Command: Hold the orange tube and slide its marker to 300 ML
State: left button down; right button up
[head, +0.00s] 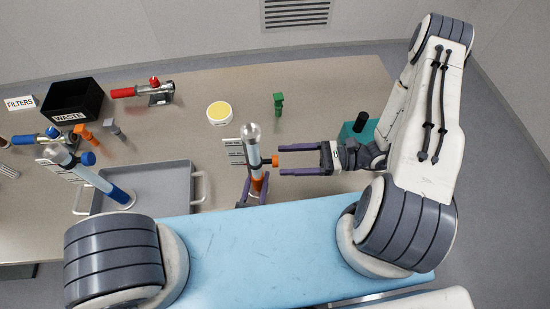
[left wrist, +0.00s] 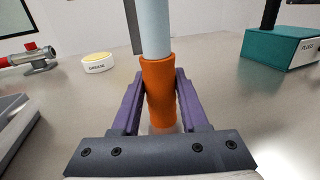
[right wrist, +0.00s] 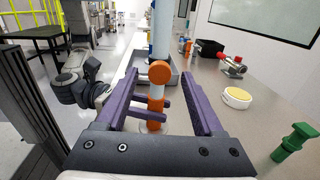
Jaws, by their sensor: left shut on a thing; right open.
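The orange tube (head: 253,160) stands roughly upright near the table's front edge, a pale tube with an orange base and a scale plate on its left side. My left gripper (left wrist: 160,105) is shut on its orange lower part (left wrist: 160,85). The orange marker (head: 273,161) sticks out from the tube toward the right; its round end shows in the right wrist view (right wrist: 160,72). My right gripper (head: 281,166) is open, its fingers pointing at the tube, with the marker just ahead between them. The scale's numbers are too small to read.
A grey tray (head: 160,180) and a blue tube (head: 95,178) stand to the left. A yellow-topped grease tin (head: 220,113), a green part (head: 278,104) and a teal box (head: 352,132) lie behind. A black waste bin (head: 75,100) is at the back left.

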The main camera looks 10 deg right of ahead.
aim_at(275, 161)
jog(key=shift+w+a, duration=0.15)
jog(key=shift+a, duration=1.8)
grip_shut()
